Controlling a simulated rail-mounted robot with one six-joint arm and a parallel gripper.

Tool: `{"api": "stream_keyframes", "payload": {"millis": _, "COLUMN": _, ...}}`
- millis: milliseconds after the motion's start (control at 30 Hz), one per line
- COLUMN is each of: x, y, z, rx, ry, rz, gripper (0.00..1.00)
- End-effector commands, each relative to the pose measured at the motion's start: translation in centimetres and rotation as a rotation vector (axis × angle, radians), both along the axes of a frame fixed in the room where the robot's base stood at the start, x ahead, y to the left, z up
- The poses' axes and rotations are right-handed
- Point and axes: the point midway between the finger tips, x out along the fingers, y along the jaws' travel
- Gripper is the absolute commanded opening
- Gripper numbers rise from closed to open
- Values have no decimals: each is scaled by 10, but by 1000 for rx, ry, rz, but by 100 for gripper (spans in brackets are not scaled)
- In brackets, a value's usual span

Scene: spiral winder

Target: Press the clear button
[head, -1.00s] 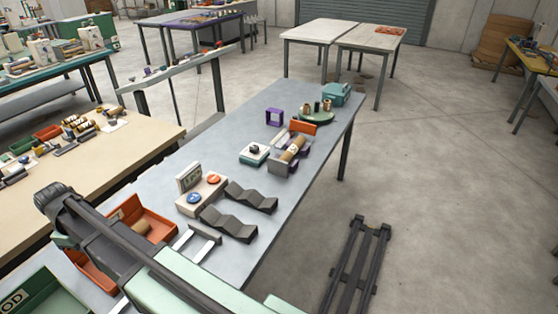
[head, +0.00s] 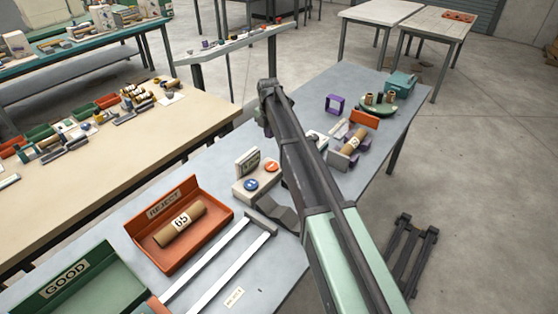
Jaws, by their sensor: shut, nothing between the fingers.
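A pale control box (head: 243,194) stands on the grey table, left of my arm. It carries a blue round button (head: 250,185) and an orange round button (head: 271,166). A small upright display (head: 247,160) stands at its back left. The button labels are too small to read, so I cannot tell which is clear. My arm rises from the lower right, past the box's right side, to a dark joint. I cannot make out my gripper or its fingers.
An orange reject tray (head: 217,228) holds a cardboard tube (head: 181,223). A green good tray (head: 75,284) is at the lower left. White rails (head: 207,267) lie before the box. A winder with another tube (head: 354,142) and a green round tray (head: 379,110) stand beyond my arm.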

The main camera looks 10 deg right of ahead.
Motion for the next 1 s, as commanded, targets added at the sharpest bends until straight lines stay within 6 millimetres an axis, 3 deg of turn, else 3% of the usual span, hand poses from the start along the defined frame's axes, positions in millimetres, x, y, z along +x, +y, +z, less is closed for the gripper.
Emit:
{"api": "stream_keyframes", "payload": {"millis": 367, "x": 0, "y": 0, "z": -9, "rx": 0, "ry": 0, "rz": -3, "gripper": 0}}
{"api": "stream_keyframes", "payload": {"millis": 1000, "x": 0, "y": 0, "z": -134, "rx": 0, "ry": 0, "rz": -4, "gripper": 0}}
